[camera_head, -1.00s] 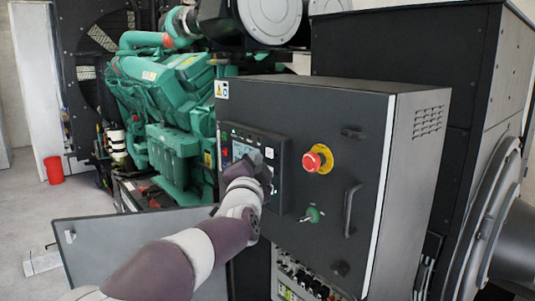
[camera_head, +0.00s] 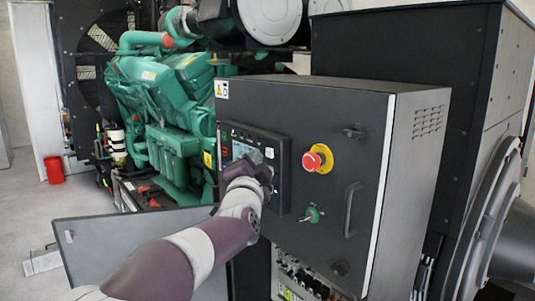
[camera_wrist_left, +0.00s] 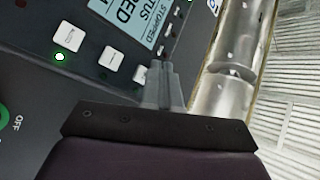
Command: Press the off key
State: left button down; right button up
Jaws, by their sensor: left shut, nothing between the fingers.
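The control panel (camera_head: 283,188) on the dark cabinet front carries a small display, which reads "STATUS" and "STOPPED" in the left wrist view (camera_wrist_left: 135,22). White square keys (camera_wrist_left: 111,58) sit beside the display, one with a lit green light (camera_wrist_left: 59,56). Their small labels are too blurred to read. My right gripper is not in view.
A red emergency-stop button (camera_head: 317,159) on a yellow base, a green key switch (camera_head: 312,214) and a door handle (camera_head: 350,209) stand out from the cabinet to the right. An open grey flap (camera_head: 120,245) is at lower left. The green engine (camera_head: 165,95) stands behind.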

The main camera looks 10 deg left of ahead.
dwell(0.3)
pick_arm(q)
jog(key=shift+w+d+p, duration=0.35)
jog(key=shift+p, duration=0.05)
jog(key=shift+w+d+p, duration=0.3)
jog(key=shift+p, duration=0.15)
dwell(0.6)
jog(key=s+a+b, duration=0.5)
jog(key=b, duration=0.1)
jog(key=shift+s+a, duration=0.2)
jog(key=shift+s, duration=0.05)
dwell(0.6)
